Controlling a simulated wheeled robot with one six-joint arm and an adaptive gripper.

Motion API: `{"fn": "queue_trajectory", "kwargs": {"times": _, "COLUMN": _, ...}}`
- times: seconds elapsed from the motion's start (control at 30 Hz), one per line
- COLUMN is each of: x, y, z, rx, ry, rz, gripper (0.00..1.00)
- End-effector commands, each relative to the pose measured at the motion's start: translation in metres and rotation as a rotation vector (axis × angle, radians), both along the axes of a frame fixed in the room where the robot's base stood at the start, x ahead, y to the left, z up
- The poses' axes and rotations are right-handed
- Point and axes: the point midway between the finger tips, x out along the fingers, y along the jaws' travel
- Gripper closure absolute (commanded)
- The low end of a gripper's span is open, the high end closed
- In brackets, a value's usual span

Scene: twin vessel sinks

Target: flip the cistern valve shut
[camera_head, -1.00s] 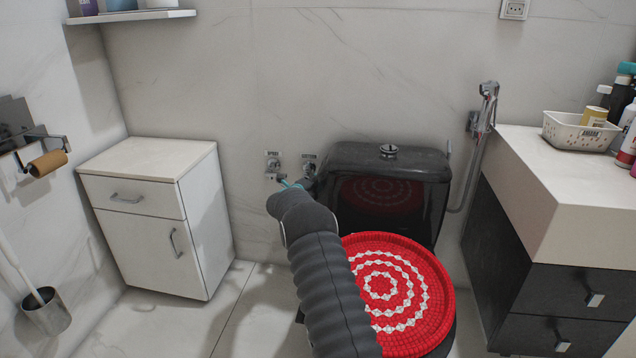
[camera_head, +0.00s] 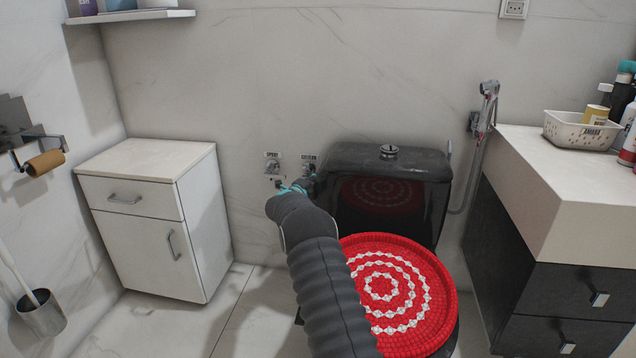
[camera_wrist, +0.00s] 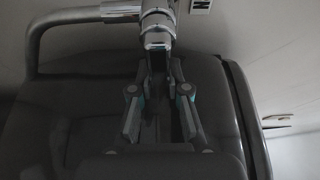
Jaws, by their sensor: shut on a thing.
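The cistern valve (camera_head: 309,168) is a small chrome fitting on the wall under a label reading CISTERN, just left of the black cistern (camera_head: 392,160). In the wrist view its chrome body (camera_wrist: 156,22) stands at the top centre. My gripper (camera_head: 301,186) is at this valve, partly hidden behind my own wrist in the head view. In the wrist view my gripper (camera_wrist: 158,54) has its fingers closed together at the lower end of the chrome fitting. The fingers hide the gripped part, so the handle's angle cannot be told.
A second chrome valve (camera_head: 273,167) is on the wall to the left. A toilet with a red and white patterned lid (camera_head: 400,290) stands below the cistern. A white cabinet (camera_head: 155,215) is at left, a dark vanity (camera_head: 560,290) at right. A spray hose (camera_head: 478,150) hangs on the wall.

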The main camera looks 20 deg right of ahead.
Motion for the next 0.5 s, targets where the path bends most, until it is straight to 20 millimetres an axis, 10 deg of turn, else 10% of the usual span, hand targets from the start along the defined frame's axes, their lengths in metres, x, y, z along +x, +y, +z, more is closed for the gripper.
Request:
{"fn": "queue_trajectory", "kwargs": {"times": 0.07, "x": 0.0001, "y": 0.0001, "z": 0.0008, "rx": -0.001, "ry": 0.0, "rz": 0.0, "gripper": 1.0}}
{"fn": "queue_trajectory", "kwargs": {"times": 0.1, "x": 0.0001, "y": 0.0001, "z": 0.0008, "rx": -0.001, "ry": 0.0, "rz": 0.0, "gripper": 0.75}}
{"fn": "queue_trajectory", "kwargs": {"times": 0.17, "x": 0.0001, "y": 0.0001, "z": 0.0008, "rx": -0.001, "ry": -0.001, "rz": 0.0, "gripper": 0.6}}
{"fn": "queue_trajectory", "kwargs": {"times": 0.5, "x": -0.0005, "y": 0.0011, "z": 0.0004, "rx": 0.0, "ry": 0.0, "rz": 0.0, "gripper": 0.58}}
